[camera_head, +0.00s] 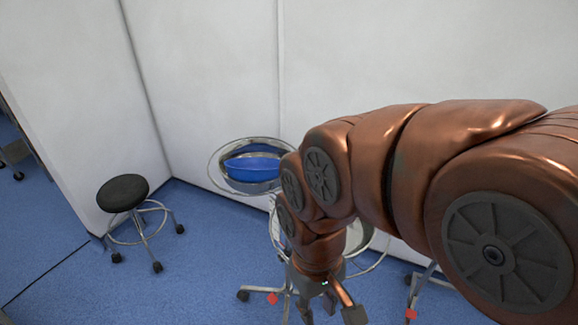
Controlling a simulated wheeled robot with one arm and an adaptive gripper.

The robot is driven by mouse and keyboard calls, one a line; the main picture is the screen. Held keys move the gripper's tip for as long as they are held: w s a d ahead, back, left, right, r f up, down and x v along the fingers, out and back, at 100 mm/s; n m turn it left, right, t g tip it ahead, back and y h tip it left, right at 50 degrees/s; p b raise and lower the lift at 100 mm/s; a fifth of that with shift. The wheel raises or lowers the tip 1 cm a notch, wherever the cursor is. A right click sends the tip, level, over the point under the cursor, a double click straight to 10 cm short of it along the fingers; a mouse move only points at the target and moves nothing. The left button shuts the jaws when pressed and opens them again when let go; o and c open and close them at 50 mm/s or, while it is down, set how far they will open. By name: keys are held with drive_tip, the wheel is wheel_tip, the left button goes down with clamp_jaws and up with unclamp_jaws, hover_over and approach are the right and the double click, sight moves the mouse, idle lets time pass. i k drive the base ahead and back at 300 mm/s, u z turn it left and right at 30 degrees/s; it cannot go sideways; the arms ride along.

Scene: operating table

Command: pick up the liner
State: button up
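A blue liner (252,169) lies inside a round shiny metal basin (222,150) near the wall, left of my arm. Only part of the liner's blue surface shows over the basin's rim. My gripper (330,311) points down at the bottom of the view, below and to the right of the liner and apart from it. Its fingers look spread, with one dark fingertip out to the right. I see nothing held between them, though the fingers are partly cut off by the picture's lower edge.
A second metal basin (357,240) is mostly hidden behind my arm. A wheeled metal stand (262,293) is below the basins. A black round stool (123,192) stands at left. White walls close off the back. Blue floor is clear at lower left.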

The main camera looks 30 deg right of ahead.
sight(247, 170)
drive_tip(key=z, duration=0.25)
drive_tip(key=i, duration=0.45)
drive_tip(key=z, duration=0.15)
drive_tip(key=k, duration=0.95)
drive_tip(key=z, duration=0.75)
drive_tip(key=i, duration=1)
drive_tip(key=u, duration=1.95)
